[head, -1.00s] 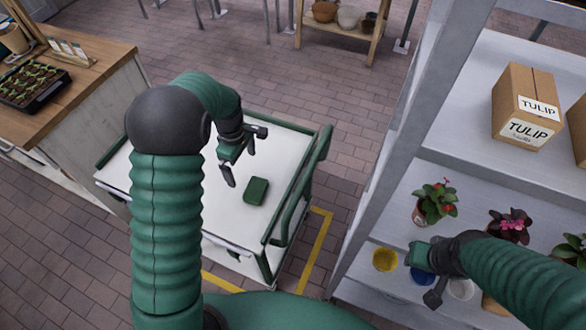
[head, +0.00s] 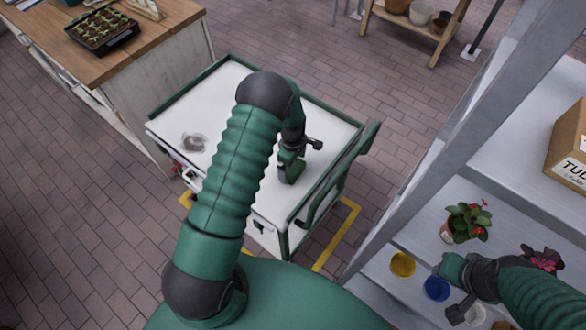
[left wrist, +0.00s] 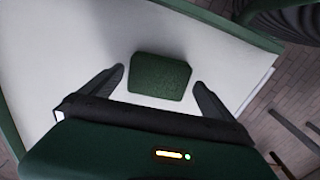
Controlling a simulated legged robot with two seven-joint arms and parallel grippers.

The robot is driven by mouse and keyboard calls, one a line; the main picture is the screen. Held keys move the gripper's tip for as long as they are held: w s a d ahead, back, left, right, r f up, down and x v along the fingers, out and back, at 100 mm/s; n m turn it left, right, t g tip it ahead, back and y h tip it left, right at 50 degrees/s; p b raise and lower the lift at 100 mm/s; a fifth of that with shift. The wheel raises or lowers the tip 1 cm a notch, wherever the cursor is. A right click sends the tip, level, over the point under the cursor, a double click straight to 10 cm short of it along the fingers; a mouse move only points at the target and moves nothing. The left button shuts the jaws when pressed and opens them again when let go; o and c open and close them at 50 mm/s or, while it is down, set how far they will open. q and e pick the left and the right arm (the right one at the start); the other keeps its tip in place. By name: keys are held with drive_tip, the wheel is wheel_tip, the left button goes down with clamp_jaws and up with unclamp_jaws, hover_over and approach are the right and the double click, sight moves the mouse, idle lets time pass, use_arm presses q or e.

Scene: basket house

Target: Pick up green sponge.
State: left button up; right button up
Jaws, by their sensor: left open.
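The green sponge (left wrist: 160,76) lies on the white top of the cart (head: 225,90). In the left wrist view it shows between the two dark fingers of my left gripper (left wrist: 159,80), with a gap on each side. My left gripper (head: 300,160) is open and low over the cart top near its right side. In the head view the gripper and arm hide the sponge or blend with it. My right gripper (head: 456,286) is by the shelf at the lower right; its jaw opening is unclear.
A small clear round item (head: 193,142) lies on the cart's left part. The cart has a green handle rail (head: 345,170). A grey shelf (head: 430,155) stands on the right, with a flowering plant (head: 466,222) and coloured pots. A wooden bench (head: 120,62) stands at upper left.

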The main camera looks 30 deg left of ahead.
use_arm(q)
drive_tip(key=shift+f, duration=0.55)
drive_tip(key=shift+w+a+f, duration=0.15)
drive_tip(key=shift+a+f, duration=0.1)
drive_tip(key=shift+a, duration=0.15)
drive_tip(key=shift+c, duration=0.6)
drive_tip(key=c, duration=0.5)
drive_tip(key=shift+d+r, duration=0.1)
drive_tip(key=shift+d, duration=0.15)
drive_tip(key=c, duration=0.5)
use_arm(e)
drive_tip(key=shift+a, duration=0.2)
drive_tip(key=shift+w, duration=0.1)
